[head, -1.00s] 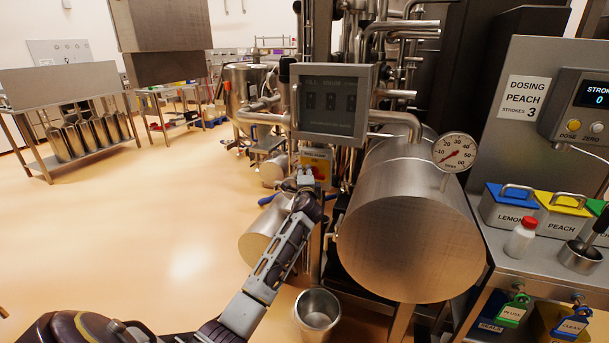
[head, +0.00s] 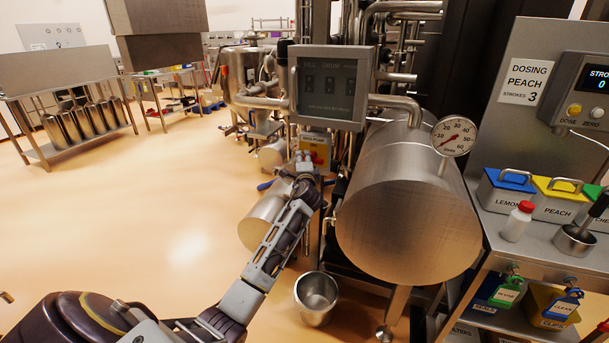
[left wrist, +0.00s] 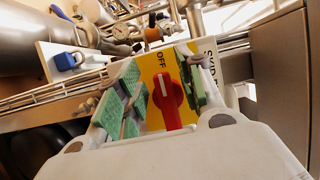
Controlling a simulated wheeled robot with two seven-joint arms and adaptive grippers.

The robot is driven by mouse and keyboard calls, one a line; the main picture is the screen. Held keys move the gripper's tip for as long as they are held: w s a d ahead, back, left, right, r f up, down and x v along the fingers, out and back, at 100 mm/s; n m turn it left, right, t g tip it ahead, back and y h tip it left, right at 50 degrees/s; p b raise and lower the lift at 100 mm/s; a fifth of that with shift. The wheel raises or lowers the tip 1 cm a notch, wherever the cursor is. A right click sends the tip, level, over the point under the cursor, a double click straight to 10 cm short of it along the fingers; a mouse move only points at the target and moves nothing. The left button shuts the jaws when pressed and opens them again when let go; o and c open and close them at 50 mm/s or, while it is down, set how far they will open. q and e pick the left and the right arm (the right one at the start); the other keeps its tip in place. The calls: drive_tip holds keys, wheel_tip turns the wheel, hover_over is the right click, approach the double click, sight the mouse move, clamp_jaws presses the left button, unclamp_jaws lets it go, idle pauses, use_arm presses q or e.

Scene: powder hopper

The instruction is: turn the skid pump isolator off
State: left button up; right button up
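The skid pump isolator is a red rotary handle (left wrist: 167,100) with a white line on it, on a yellow plate (left wrist: 152,66) lettered OFF. In the left wrist view the handle stands between the green-padded fingers of my left gripper (left wrist: 161,92). The fingers are spread, with the handle apparently clear of both pads. In the head view my left gripper (head: 304,162) is in front of the yellow isolator box (head: 318,148) and partly hides it; the red handle is hard to make out there. My right gripper is not in view.
A display panel (head: 332,88) is just above the isolator. A large steel tank (head: 405,220) is close to the right of my left arm. A steel bucket (head: 316,298) stands on the floor below. Open floor (head: 150,210) lies to the left.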

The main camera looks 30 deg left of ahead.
use_arm(q)
drive_tip(key=v, duration=1)
drive_tip(key=shift+s+d, duration=0.2)
drive_tip(key=shift+s, duration=0.1)
idle(0.4)
